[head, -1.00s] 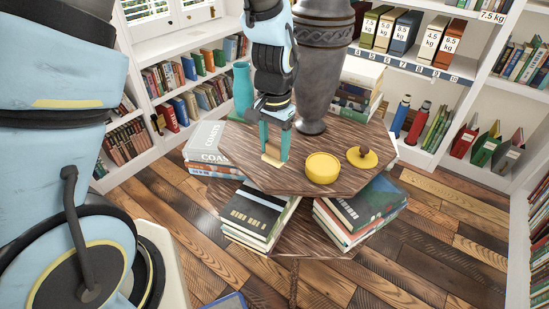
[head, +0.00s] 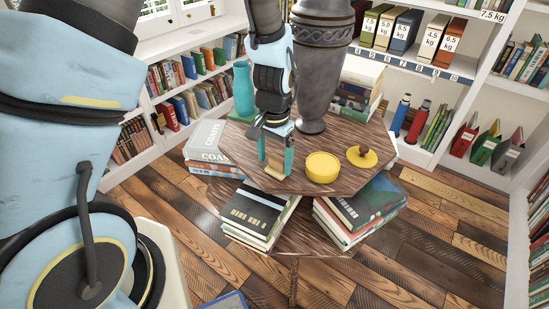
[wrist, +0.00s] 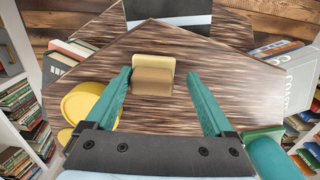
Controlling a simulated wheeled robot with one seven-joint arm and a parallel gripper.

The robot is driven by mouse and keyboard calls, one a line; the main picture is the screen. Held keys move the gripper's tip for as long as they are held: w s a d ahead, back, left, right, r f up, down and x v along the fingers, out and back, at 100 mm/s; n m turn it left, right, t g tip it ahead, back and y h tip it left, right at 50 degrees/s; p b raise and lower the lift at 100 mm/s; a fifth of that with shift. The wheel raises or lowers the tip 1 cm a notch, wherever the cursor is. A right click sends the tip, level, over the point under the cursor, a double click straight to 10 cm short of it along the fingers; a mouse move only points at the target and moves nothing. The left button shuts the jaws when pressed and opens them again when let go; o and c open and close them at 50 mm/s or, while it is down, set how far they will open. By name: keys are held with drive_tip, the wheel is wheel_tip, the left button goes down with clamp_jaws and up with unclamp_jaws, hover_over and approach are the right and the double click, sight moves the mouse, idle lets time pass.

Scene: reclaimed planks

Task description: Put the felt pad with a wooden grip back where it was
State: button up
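The felt pad (wrist: 168,64) is a small yellowish pad with a brown wooden block as its grip (wrist: 153,82). It lies on the striped wooden tabletop (wrist: 220,60), near its front edge. It also shows small in the head view (head: 274,174). In the head view my gripper (head: 275,170) points down at the tabletop, left of the yellow round tin. The pad is partly hidden there by the fingers.
A yellow round tin (head: 323,167) and a yellow knobbed lid (head: 362,157) stand to the right on the tabletop. A big dark urn (head: 318,70) and a teal vase (head: 243,90) stand behind. Book stacks lie on the tier below (head: 258,215).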

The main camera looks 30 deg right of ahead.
sight(274, 157)
drive_tip(key=shift+r, duration=0.1)
wheel_tip(274, 157, up, 12)
drive_tip(key=b, duration=0.1)
drive_tip(key=shift+b, duration=0.35)
drive_tip(key=w+a+n, duration=0.1)
drive_tip(key=a+n, duration=0.2)
drive_tip(key=a, duration=0.7)
drive_tip(key=w+a+n+t, duration=0.1)
drive_tip(key=a+n, duration=0.3)
drive_tip(key=a, duration=0.6)
drive_tip(key=w+a+n, duration=0.3)
drive_tip(key=a+n, duration=0.1)
drive_tip(key=a, duration=0.6)
drive_tip(key=shift+w+r+t, duration=0.25)
drive_tip(key=shift+r+t, duration=0.05)
drive_tip(key=shift+r, duration=0.15)
